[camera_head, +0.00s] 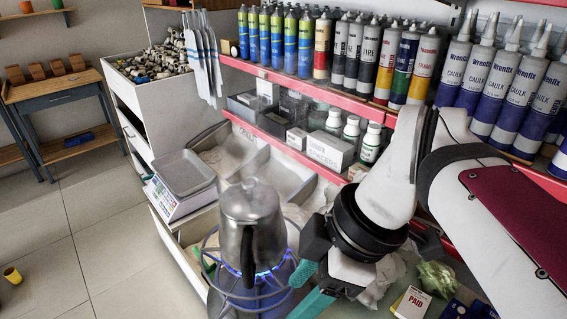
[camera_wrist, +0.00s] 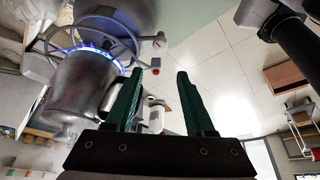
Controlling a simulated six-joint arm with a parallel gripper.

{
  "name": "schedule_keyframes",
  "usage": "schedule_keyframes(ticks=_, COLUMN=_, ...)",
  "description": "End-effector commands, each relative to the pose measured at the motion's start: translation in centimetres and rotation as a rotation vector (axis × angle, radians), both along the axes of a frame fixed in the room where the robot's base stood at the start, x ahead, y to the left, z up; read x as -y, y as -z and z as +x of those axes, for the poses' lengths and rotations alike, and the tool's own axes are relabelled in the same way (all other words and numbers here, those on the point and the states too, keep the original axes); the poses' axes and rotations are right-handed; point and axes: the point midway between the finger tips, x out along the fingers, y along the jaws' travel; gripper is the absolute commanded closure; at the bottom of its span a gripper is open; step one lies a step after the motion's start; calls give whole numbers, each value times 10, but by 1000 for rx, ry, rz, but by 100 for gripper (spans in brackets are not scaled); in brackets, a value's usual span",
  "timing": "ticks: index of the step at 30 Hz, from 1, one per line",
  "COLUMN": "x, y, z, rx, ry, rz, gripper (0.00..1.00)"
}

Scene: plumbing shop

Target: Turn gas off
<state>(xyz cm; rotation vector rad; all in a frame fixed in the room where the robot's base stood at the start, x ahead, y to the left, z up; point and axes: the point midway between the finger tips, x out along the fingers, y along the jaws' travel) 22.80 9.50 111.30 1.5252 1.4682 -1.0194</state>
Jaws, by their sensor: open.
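A metal kettle (camera_head: 250,225) stands on a gas burner (camera_head: 232,300) whose blue flame is lit; the kettle (camera_wrist: 88,95) and the flaming burner (camera_wrist: 105,22) also show in the wrist view, tipped over by the camera angle. My gripper (camera_head: 300,290) is just right of the burner, its teal fingers apart and empty. In the wrist view my gripper (camera_wrist: 160,74) has a small light-coloured fitting with a red tip (camera_wrist: 159,43) beyond its fingertips, beside the burner. I cannot tell for sure that it is the gas knob. In the head view no knob is clearly visible.
A scale (camera_head: 183,180) stands left of the kettle. Behind are red-edged shelves (camera_head: 262,72) with caulk tubes and white bottles (camera_head: 371,145). A green crumpled item (camera_head: 436,277) and a PAID card (camera_head: 412,303) lie right of my gripper. The floor at left is mostly clear.

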Motion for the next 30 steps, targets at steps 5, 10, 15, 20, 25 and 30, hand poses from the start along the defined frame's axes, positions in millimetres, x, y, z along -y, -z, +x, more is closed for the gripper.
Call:
schedule_keyframes(ticks=5, x=-13, y=31, z=-1, rx=0, ry=-15, rz=-1, gripper=46)
schedule_keyframes(ticks=10, x=-30, y=73, z=-1, rx=-2, ry=-13, rz=-1, gripper=46)
schedule_keyframes(ticks=15, x=-44, y=107, z=0, rx=-3, ry=-10, rz=-1, gripper=46)
schedule_keyframes(ticks=20, x=-54, y=131, z=1, rx=-3, ry=-8, rz=0, gripper=46)
schedule_keyframes(ticks=25, x=-59, y=142, z=1, rx=-2, ry=-6, rz=0, gripper=46)
schedule_keyframes(ticks=30, x=-59, y=144, z=2, rx=0, ry=-5, rz=0, gripper=46)
